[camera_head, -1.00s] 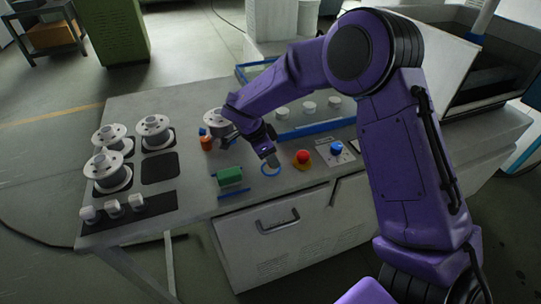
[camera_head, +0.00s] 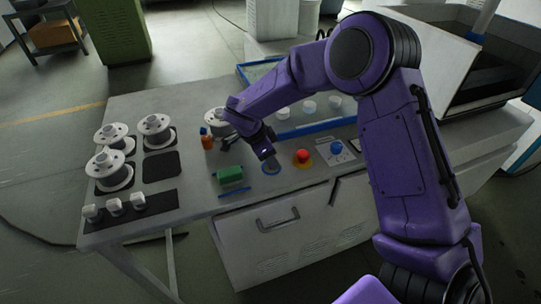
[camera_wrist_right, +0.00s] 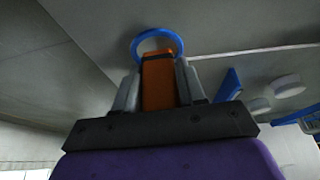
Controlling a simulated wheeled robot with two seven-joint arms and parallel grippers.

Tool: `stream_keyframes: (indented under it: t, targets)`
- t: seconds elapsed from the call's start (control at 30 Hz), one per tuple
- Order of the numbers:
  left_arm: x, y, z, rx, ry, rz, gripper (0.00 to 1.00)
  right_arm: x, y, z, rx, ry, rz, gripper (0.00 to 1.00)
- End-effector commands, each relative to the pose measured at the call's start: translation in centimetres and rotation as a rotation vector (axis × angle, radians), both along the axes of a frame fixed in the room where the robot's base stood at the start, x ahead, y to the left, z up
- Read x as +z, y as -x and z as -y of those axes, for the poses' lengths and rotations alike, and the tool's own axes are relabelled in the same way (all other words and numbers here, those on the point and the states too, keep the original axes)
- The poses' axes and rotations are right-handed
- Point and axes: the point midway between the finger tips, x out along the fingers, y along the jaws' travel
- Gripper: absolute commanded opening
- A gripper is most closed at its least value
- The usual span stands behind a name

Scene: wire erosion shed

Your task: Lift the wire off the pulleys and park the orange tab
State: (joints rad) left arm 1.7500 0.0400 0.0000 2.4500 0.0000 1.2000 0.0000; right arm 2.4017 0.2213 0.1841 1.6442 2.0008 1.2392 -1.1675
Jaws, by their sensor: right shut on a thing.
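My right gripper (camera_head: 270,165) points down at the front of the bench, over a blue ring (camera_head: 264,172) on its top. In the right wrist view, its grey fingers are shut on the orange tab (camera_wrist_right: 158,82); the blue ring (camera_wrist_right: 137,42) shows just beyond the tab's tip. Whether the tab touches the bench is unclear. White pulleys (camera_head: 309,107) stand in a row behind the arm in a blue-edged area; some also show in the wrist view (camera_wrist_right: 289,86). The wire is too thin to make out. My left gripper is out of view.
A red button (camera_head: 303,156) and a blue knob (camera_head: 337,148) sit right of the gripper. A green block (camera_head: 230,176) and a small orange bottle (camera_head: 207,142) stand left. Several grey spools (camera_head: 108,170) fill the bench's left end. A tilted white panel (camera_head: 425,50) stands right.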

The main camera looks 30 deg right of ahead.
Motion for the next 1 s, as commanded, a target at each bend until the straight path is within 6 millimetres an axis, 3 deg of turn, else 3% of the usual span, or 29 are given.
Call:
stream_keyframes:
  t: [0.37, 0.4, 0.47, 0.5, 0.8, 1.0]
  targets:
    - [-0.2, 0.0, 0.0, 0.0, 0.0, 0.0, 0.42, -0.6, 0.0, 0.0, -0.001, 0.0, 0.001, 0.08]
    - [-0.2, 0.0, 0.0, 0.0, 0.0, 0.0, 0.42, -0.6, 0.0, 0.0, -0.001, 0.0, 0.001, 0.46]
    - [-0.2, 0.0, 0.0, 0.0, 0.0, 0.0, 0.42, -0.6, 0.0, 0.0, -0.001, 0.0, 0.001, 0.66]
    - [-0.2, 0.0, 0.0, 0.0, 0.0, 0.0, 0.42, -0.6, 0.0, 0.0, -0.001, 0.0, 0.001, 0.7]
    - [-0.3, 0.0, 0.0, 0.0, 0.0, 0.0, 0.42, -0.4, -0.1, -0.1, 0.0, 0.001, 0.002, 0.7]
    - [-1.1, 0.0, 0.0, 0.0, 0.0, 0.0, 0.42, 3.1, -0.5, -1.6, 0.0, -0.001, 0.007, 0.7]
